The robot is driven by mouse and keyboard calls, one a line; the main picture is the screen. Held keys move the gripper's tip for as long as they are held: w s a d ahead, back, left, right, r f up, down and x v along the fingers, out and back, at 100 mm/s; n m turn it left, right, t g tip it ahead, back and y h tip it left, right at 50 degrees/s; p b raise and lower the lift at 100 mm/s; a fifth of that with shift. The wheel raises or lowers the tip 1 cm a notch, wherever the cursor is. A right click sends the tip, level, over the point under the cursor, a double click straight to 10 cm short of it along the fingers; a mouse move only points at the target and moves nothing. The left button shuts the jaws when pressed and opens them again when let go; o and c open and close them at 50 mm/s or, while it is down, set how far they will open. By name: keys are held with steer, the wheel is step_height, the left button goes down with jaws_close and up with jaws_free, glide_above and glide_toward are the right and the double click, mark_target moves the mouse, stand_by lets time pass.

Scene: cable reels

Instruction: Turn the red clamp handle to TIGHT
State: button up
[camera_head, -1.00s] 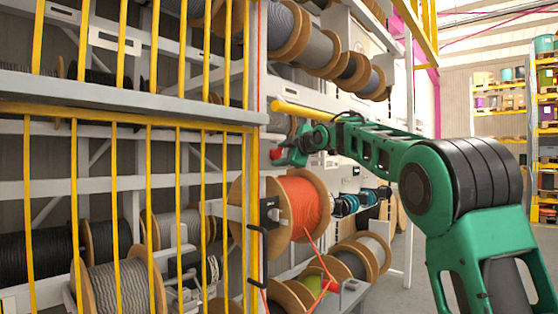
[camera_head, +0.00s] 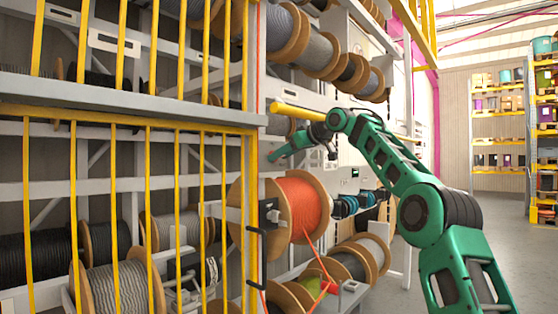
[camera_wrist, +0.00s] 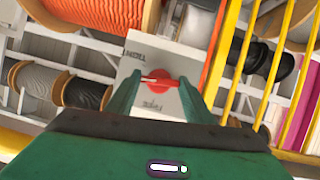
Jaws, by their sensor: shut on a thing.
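The red clamp handle (camera_wrist: 160,81) shows in the wrist view on a pale plate (camera_wrist: 165,58), lying roughly crosswise with a thin light-tipped end to the left. Upside-down lettering that looks like TIGHT stands at the plate's upper left; a second word below the handle is hard to read. My green gripper (camera_wrist: 160,88) is shut on the handle, one finger at each end of it. In the head view my gripper (camera_head: 277,155) reaches the rack post just above the orange reel, and the handle is hidden there.
The orange cable reel (camera_head: 303,205) sits close below my gripper. A yellow bar (camera_head: 298,112) juts out just above it. Yellow rack bars (camera_head: 150,200) stand to the left. Open floor (camera_head: 400,285) lies to the right, before far shelves (camera_head: 497,130).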

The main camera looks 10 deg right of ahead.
steer(key=shift+w+d+r+m+g+y, duration=0.15)
steer(key=shift+m+g+y, duration=0.1)
steer(key=shift+m+y, duration=0.45)
steer(key=shift+w+d+f+m+g+y, duration=0.1)
steer(key=shift+m+g+y, duration=0.25)
steer(key=shift+m, duration=0.7)
steer(key=shift+w+d+r+m+g+y, duration=0.1)
steer(key=shift+w+m+g+y, duration=0.1)
steer(key=shift+m+y, duration=0.5)
steer(key=shift+m, duration=0.25)
steer(key=o, duration=1)
steer(key=shift+o, duration=0.2)
steer(key=v, duration=1)
steer(key=shift+d+r, duration=0.2)
steer(key=shift+r, duration=0.1)
